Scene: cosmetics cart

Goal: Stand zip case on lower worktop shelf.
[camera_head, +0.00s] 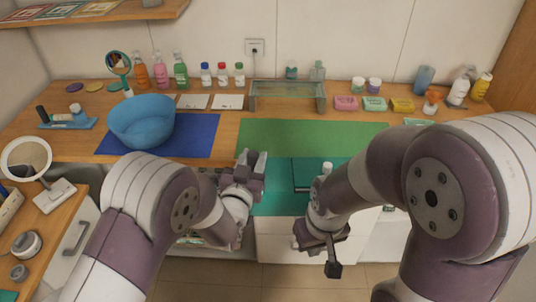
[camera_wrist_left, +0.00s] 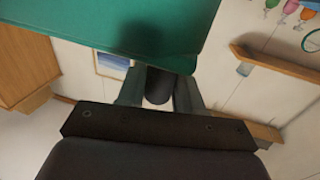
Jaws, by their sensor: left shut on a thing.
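The teal zip case (camera_wrist_left: 120,35) fills the top of the left wrist view as a flat panel with a rounded corner. My left gripper (camera_head: 252,160) is shut on it, at the case's edge as the wrist view shows. In the head view this gripper is at the front edge of the worktop, beside a teal area with a darker teal panel. I cannot tell there which part is the case and which is the lower shelf. My right gripper (camera_head: 325,255) hangs lower, in front of the white drawers; its fingers are too unclear to judge.
The worktop holds a green mat (camera_head: 335,135), a blue bowl (camera_head: 142,122) on a blue mat (camera_head: 203,138), and a glass stand (camera_head: 287,97). Several bottles and soaps line the back. A round mirror (camera_head: 27,158) stands on the side table at left.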

